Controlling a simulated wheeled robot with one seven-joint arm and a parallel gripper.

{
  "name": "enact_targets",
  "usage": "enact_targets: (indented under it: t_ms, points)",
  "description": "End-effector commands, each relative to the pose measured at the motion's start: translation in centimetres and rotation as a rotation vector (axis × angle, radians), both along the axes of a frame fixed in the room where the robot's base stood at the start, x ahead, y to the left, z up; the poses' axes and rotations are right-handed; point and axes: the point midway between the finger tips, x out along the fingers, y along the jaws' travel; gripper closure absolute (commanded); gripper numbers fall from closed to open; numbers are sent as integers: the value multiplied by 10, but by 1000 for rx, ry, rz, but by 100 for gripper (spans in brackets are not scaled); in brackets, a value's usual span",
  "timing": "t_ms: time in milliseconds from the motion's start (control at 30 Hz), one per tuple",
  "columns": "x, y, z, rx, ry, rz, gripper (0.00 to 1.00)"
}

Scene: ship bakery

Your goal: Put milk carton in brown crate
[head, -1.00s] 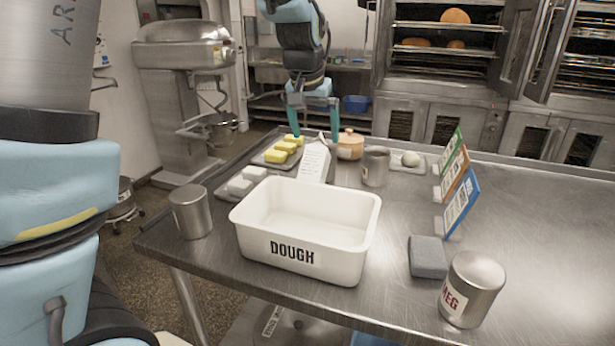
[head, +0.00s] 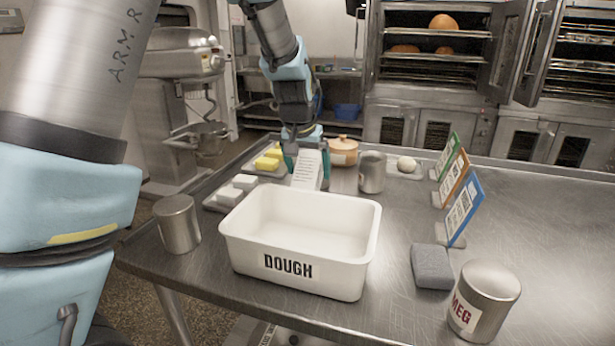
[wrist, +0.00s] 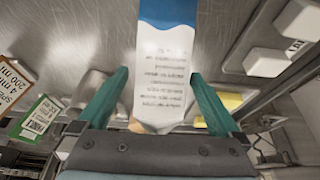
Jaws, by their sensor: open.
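The milk carton (head: 308,171), white with printed text, stands on the steel table behind the white DOUGH bin. In the wrist view the carton (wrist: 163,70) shows its text face and a blue band, and lies between the two teal fingers. My gripper (head: 307,165) is lowered over the carton with a finger on each side. In the wrist view my gripper (wrist: 159,76) is open, with small gaps visible beside the carton. I see no brown crate in these views.
The DOUGH bin (head: 290,266) stands in front of the carton. Yellow blocks (head: 268,160) and white blocks (head: 238,187) lie left of it. A pot (head: 343,152) and metal canister (head: 371,172) stand right. Recipe cards (head: 461,205) stand farther right. The table's right side is mostly clear.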

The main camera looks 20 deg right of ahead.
Motion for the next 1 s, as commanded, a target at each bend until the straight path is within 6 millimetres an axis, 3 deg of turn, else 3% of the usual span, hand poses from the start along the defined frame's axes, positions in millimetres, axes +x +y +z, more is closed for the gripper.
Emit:
enact_targets:
  t_ms: [300, 567, 1000]
  points:
    - [12, -9, -33, 0, 1, 1, 0]
    - [13, -9, -36, 0, 0, 1, 0]
    - [13, -9, -36, 0, 0, 0, 47]
